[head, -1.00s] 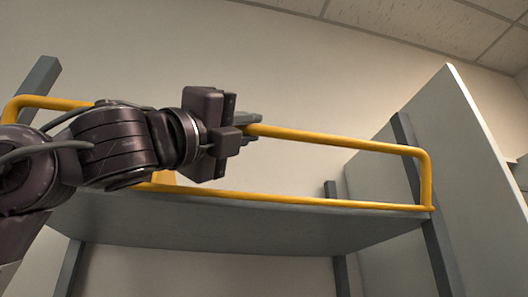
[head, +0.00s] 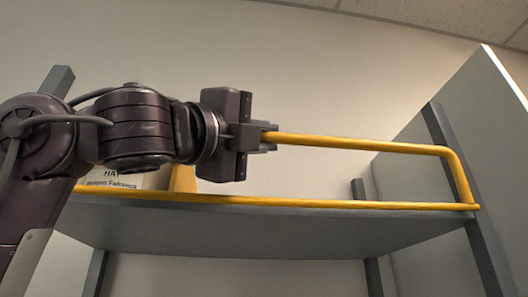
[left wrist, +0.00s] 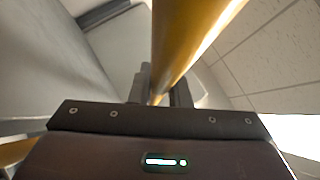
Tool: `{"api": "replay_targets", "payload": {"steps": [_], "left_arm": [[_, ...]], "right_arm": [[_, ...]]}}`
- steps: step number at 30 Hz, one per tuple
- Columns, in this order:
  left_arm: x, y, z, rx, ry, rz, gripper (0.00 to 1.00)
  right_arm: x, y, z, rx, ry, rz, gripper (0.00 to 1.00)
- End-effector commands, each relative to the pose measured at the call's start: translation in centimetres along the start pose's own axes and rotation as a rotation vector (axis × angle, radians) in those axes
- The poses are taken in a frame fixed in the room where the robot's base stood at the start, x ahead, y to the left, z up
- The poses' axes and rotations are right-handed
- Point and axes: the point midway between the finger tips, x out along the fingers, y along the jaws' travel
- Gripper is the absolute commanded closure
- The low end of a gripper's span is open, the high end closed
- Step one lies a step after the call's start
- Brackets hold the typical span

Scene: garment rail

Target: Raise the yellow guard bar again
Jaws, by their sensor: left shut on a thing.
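The yellow guard bar (head: 360,144) is a tube frame along the front of a grey shelf. Its top rail stands above the shelf edge and bends down at the right end to a lower rail along the edge. My left gripper (head: 268,138) is shut on the top rail, left of the bar's middle; my arm hides the rail's left part. In the left wrist view the rail (left wrist: 185,45) runs between the two fingers (left wrist: 160,90). My right gripper is in neither view.
The grey shelf (head: 290,229) is held by dark posts (head: 490,260). A labelled box (head: 115,180) and a yellow piece (head: 183,180) stand on it, partly behind my arm. A grey panel (head: 440,190) stands at the right. Wall lies behind.

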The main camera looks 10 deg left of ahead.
Motion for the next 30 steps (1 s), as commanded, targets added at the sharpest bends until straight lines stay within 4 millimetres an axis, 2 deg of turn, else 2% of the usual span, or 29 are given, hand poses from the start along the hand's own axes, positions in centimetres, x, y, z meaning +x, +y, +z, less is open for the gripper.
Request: {"api": "replay_targets", "payload": {"steps": [8,9,14,23,26,30], "left_arm": [[0.1,0.5,-0.1,0.004,0.001,0.010,1.00],[0.1,0.5,-0.1,0.005,0.001,0.010,0.83],[0.1,0.4,-0.1,0.003,0.001,0.007,0.62],[-0.2,0.2,-0.1,0.002,0.000,0.003,0.62],[-1.2,0.4,-0.1,0.002,-0.001,0.001,0.62],[-3.7,0.6,-0.2,0.002,-0.002,0.000,0.62]], "right_arm": [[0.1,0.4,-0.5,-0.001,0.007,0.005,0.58],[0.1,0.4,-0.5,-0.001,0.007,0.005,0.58],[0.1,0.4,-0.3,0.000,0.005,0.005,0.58],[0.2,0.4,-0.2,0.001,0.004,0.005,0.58],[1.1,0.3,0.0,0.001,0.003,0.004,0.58],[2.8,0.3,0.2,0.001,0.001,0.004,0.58]]}}
